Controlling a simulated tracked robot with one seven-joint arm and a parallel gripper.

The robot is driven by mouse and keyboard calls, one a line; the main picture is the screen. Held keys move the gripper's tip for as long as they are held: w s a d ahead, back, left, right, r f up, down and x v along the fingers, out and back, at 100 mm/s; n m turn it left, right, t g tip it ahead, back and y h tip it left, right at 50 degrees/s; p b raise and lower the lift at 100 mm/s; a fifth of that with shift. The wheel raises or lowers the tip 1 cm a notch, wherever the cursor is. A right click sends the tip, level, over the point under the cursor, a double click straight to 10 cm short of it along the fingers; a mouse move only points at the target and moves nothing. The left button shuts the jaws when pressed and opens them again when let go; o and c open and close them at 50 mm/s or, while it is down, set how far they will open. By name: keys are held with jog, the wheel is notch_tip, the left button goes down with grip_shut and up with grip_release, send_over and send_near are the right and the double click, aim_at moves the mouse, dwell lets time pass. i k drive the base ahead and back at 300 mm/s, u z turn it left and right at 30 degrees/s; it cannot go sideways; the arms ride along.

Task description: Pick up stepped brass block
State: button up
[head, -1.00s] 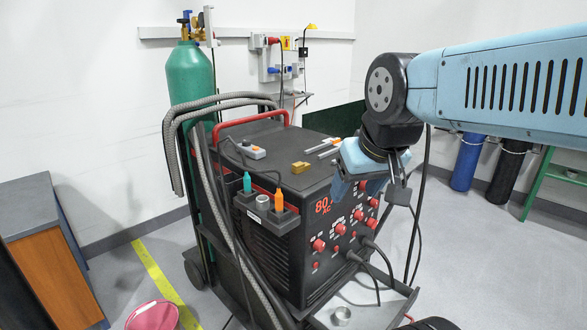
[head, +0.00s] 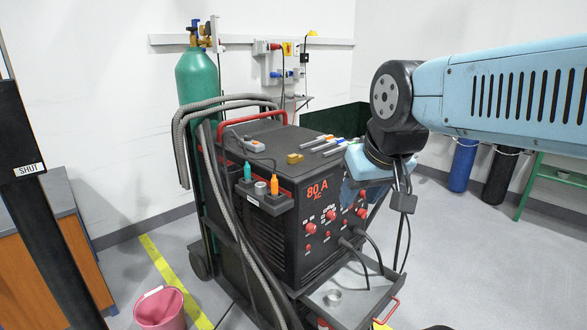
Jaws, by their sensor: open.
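The stepped brass block (head: 295,158) is small and yellow and lies on the dark top of the welding machine (head: 262,150), near its front edge. My gripper (head: 358,192) hangs in front of the machine's front panel, to the right of the block and apart from it. It is open, and I see nothing between its jaws. Its fingers are dark against the panel and partly hard to make out.
Silver tools (head: 325,142) lie to the right of the block, and a grey box with an orange button (head: 246,144) to its left. Teal and orange plugs stand in a side holder (head: 266,201). A tray (head: 355,292) juts out below. A dark post marked SHUT (head: 40,190) stands at left.

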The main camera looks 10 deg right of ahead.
aim_at(292, 159)
jog(key=z, duration=0.55)
jog(key=i, duration=0.95)
jog(key=z, duration=0.05)
